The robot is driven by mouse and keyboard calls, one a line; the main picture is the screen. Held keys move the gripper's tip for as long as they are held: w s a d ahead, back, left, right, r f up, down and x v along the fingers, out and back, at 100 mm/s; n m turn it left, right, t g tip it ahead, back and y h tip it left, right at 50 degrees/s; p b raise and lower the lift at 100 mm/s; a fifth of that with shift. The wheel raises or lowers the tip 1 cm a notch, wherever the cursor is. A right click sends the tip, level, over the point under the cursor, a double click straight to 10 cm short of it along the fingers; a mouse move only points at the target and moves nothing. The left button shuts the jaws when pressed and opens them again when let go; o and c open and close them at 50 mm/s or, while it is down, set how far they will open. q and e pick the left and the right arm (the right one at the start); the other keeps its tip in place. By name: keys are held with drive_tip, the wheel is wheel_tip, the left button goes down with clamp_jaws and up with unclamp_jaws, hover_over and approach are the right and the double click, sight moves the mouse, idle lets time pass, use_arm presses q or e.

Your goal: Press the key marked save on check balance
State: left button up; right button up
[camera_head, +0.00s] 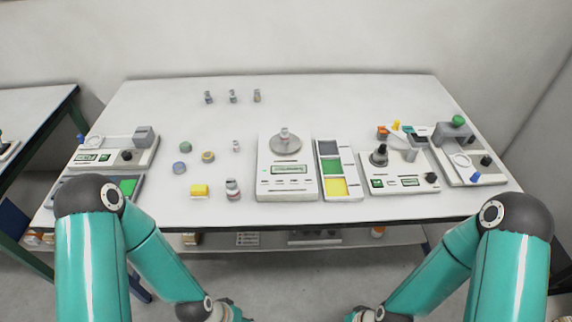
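A white balance (265,165) stands at the middle of the table. It has a round grey pan with a small grey-and-pink item on it, a lit display and a row of small keys along its front. The lettering is too small to read, so I cannot tell which key is marked save or confirm that this is the check balance. My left gripper (228,313) and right gripper (362,315) are low at the bottom edge, in front of the table and well short of the balance.
A tray with grey, green and yellow sections (334,167) stands right beside the balance. Instruments with knobs stand right (405,181) and left (118,154).

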clamp_jaws()
idle(1.0)
